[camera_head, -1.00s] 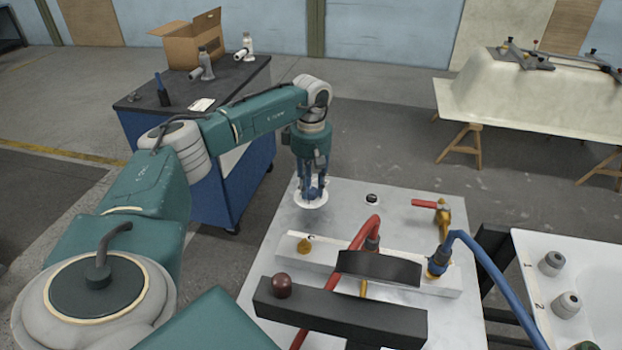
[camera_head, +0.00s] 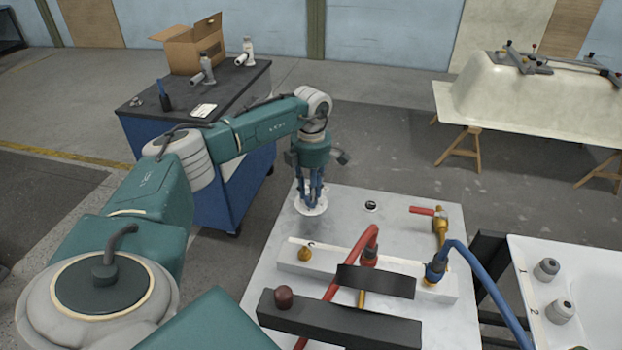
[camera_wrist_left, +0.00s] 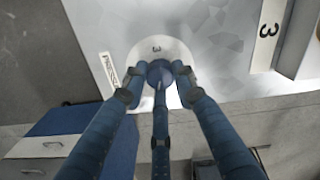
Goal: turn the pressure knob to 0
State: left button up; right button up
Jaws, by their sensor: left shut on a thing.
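A small lettered plate (camera_wrist_left: 109,72) is beside the dial. In the head view, the dial (camera_head: 299,207) lies at the far left corner of the grey panel (camera_head: 335,217). My left gripper (camera_head: 311,201) points straight down there, its blue fingers shut around the knob. The fingers hide most of the knob and part of the dial, so its exact setting cannot be read. My right gripper is not in view.
A white block (camera_head: 325,262) with red and blue hoses, a red-handled valve (camera_head: 423,211) and a dark bar (camera_head: 340,322) with a dark red ball stand nearer on the panel. A blue cart (camera_head: 195,172) is left of the panel. A tub shell (camera_head: 520,100) rests on trestles at right.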

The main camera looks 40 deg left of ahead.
pick_arm(q)
jog(key=n+p, duration=0.1)
jog(key=n, duration=0.4)
jog(key=shift+r+n, duration=0.1)
jog(key=shift+n, duration=0.2)
jog(key=n+p, duration=0.1)
jog(key=n, duration=0.4)
jog(key=shift+p, duration=0.3)
jog(key=n+p, duration=0.1)
jog(key=n, duration=0.4)
jog(key=shift+n+p, duration=0.35)
jog(key=shift+n, duration=0.05)
jog(key=shift+w+n+p, duration=0.1)
jog(key=shift+n+p, duration=0.6)
jog(key=shift+n, duration=1.6)
jog(key=o, duration=1.1)
jog(key=shift+o, duration=0.3)
